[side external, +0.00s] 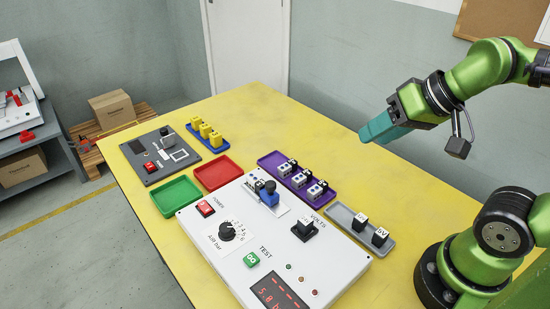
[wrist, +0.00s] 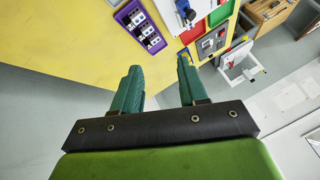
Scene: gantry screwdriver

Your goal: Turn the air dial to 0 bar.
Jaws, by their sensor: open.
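The air dial (side external: 228,231) is a black round knob on the white test panel (side external: 207,268), labelled "AIR bar", with a numbered scale at its right side. I cannot tell exactly which number its pointer is at. A red digital display (side external: 278,294) at the panel's front edge is lit, with a lower line that seems to read 5.8 b. My gripper (side external: 372,136) has teal fingers and is high above the table's right side, far from the dial. In the wrist view my gripper (wrist: 158,84) is open, with nothing between the fingers.
The table's back right is clear.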

